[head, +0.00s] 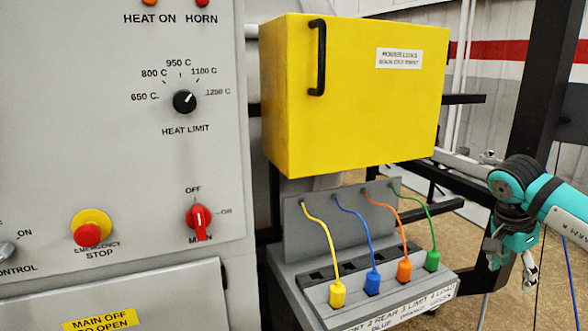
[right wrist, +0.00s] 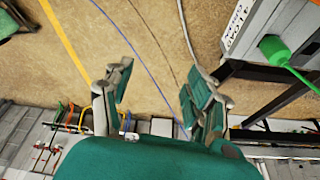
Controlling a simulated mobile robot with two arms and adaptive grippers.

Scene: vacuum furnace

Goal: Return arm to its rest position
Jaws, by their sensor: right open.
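My right gripper (head: 512,268) hangs at the right side of the head view, to the right of the socket box with the coloured plugs and apart from it. Its teal arm comes in from the right edge. In the right wrist view its two fingers (right wrist: 160,88) are spread wide with nothing between them, above the brown floor. My left gripper is in neither view.
A grey socket box (head: 300,270) holds yellow, blue, orange and green (head: 432,261) plugs with cables. Above it is a closed yellow cabinet (head: 355,110). A grey control panel (head: 120,130) fills the left. A dark post (head: 545,80) stands by my right arm.

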